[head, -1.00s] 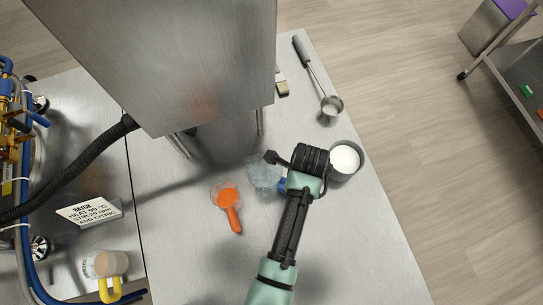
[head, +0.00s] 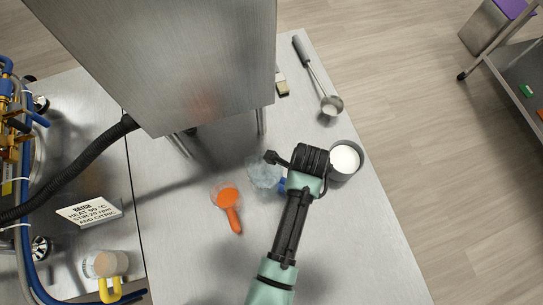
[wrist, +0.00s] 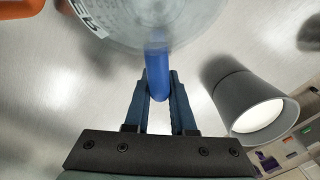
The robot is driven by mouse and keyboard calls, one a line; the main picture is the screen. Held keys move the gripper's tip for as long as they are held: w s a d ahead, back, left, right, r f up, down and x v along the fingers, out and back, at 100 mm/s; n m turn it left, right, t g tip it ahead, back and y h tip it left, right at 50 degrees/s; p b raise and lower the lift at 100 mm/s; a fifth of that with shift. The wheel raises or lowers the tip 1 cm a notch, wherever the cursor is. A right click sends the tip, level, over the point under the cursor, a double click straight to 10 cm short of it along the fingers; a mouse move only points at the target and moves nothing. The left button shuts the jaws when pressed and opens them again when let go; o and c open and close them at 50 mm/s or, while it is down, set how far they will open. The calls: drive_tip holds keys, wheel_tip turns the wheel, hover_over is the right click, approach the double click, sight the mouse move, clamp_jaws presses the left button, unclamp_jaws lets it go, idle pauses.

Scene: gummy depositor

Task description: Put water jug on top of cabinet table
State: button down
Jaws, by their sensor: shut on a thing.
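The water jug (head: 264,174) is a clear container with a blue handle, seen on or just above the metal table, left of my gripper in the head view. In the wrist view the jug (wrist: 150,22) fills the top, and its blue handle (wrist: 157,72) sits between my fingers. My gripper (wrist: 157,90) is shut on that handle. In the head view my wrist hides most of the handle and fingers. I cannot tell whether the jug touches the table. No surface is clearly marked as the cabinet table; a steel cabinet-like box (head: 165,50) stands at the upper left.
A grey cup (head: 345,160) of white stuff stands close to the right of my wrist. A ladle (head: 318,80), a brush (head: 282,85), a sign (head: 88,211) and a yellow-handled jug (head: 106,268) are around. The table's front is clear.

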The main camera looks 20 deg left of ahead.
drive_tip(key=shift+r, duration=0.1)
wheel_tip(320, 180, up, 10)
drive_tip(key=shift+f+b, duration=0.2)
drive_tip(key=shift+b, duration=0.45)
wheel_tip(320, 180, up, 8)
drive_tip(key=r+p, duration=0.1)
drive_tip(key=p, duration=0.6)
wheel_tip(320, 180, down, 15)
drive_tip(key=w+n+b, duration=0.2)
drive_tip(key=n+b, duration=1)
drive_tip(key=n, duration=1)
drive_tip(key=shift+w+r+b, duration=0.15)
drive_tip(key=shift+w+b, duration=0.2)
